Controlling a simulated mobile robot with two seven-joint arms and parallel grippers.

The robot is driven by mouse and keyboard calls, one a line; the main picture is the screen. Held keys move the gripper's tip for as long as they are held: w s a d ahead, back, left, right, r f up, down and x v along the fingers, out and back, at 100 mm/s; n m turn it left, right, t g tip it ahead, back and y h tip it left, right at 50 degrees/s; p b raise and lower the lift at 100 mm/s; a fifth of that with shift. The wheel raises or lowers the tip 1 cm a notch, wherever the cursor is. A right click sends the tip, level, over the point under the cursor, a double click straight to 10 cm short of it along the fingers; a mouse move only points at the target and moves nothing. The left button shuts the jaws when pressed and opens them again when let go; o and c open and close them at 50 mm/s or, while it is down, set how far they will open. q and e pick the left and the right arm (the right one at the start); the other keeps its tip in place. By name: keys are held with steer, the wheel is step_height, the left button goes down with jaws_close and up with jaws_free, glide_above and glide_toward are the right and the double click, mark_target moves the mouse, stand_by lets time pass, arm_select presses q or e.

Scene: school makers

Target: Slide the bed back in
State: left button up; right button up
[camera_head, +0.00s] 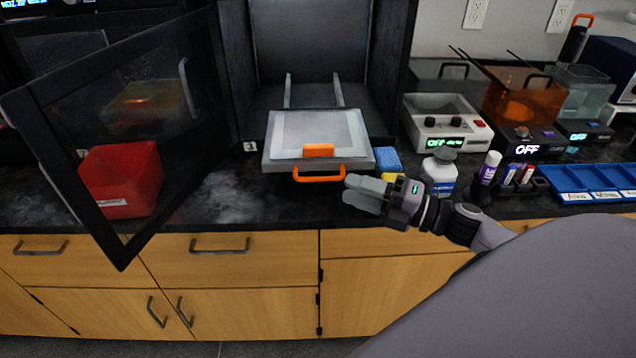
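The bed (280,150) is a pale flat plate with a grey rim. It is slid out on two rails (338,90) from a dark, open enclosure (310,45) and sticks out over the black counter. An orange block (318,150) sits at its front edge, and an orange handle (319,178) is on its front face. My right gripper (350,188) comes in from the right, with its fingertips just right of the handle's right end. Whether they touch it is unclear. The two fingers lie close together, and any gap is hard to judge. My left gripper is not in view.
The enclosure's glass door (128,250) swings open to the left, with a red bin (120,180) behind it. Blue and yellow sponges (386,158) and a white bottle (440,172) stand right of the bed. A control box (447,128) stands farther right.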

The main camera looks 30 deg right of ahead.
mark_target(325, 180)
steer(key=shift+w+a+r+n+y, duration=0.2)
steer(key=shift+w+a, duration=0.1)
steer(key=shift+w, duration=0.1)
steer(key=shift+w+a+r+n+y, duration=0.1)
steer(key=shift+w+a+n, duration=0.15)
steer(key=shift+w, duration=0.1)
steer(key=shift+p+x, duration=0.4)
steer(key=shift+x, duration=2.55)
steer(key=shift+f, duration=0.2)
jaws_close()
